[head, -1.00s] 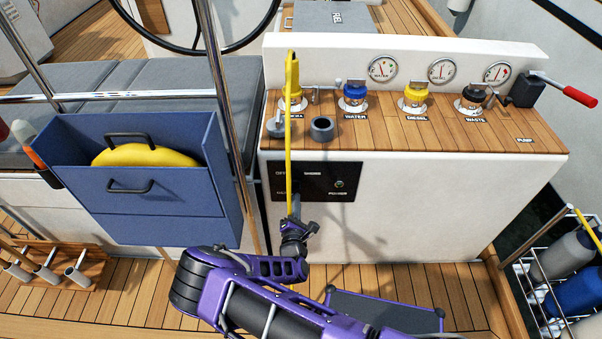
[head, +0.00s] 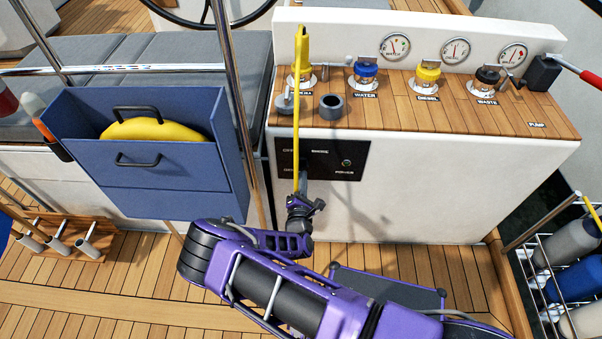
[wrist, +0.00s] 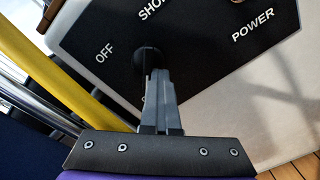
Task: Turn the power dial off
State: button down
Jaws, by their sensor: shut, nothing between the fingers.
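The black power panel (head: 330,160) is on the white front face of the console. In the wrist view the dial's round black knob (wrist: 148,58) shows just beyond my fingertips, beside the word OFF. My gripper (wrist: 158,76) is shut and empty, with its fingertips at or very near the knob; I cannot tell if they touch. In the head view my gripper (head: 301,183) is at the panel's lower left, and the dial is hidden behind the gripper and a yellow pole.
The upright yellow pole (head: 299,90) stands close left of my gripper. A blue box (head: 150,185) holding something yellow hangs to the left by a steel post (head: 235,90). Fuel and water caps line the console top. Bottles sit in a rack (head: 545,265) at right.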

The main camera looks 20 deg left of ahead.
jog(key=shift+w+a+r, duration=0.2)
jog(key=shift+a+r, duration=0.2)
jog(key=shift+r, duration=0.15)
jog(key=shift+w+a+r, duration=0.15)
jog(key=shift+a+r, duration=0.2)
jog(key=shift+r, duration=0.2)
jog(key=c, duration=1.4)
grip_release()
jog(key=shift+o, duration=1.1)
jog(key=shift+s+d+f, duration=0.25)
jog(key=shift+d+f, duration=0.1)
jog(key=shift+f, duration=0.3)
jog(key=shift+o, duration=1.5)
jog(key=shift+s+d, duration=0.15)
jog(key=shift+s, duration=0.05)
jog(key=p+v, duration=0.6)
jog(key=v, duration=1.4)
jog(key=shift+d+f, duration=0.35)
jog(key=shift+f, duration=0.3)
jog(key=shift+w, duration=0.1)
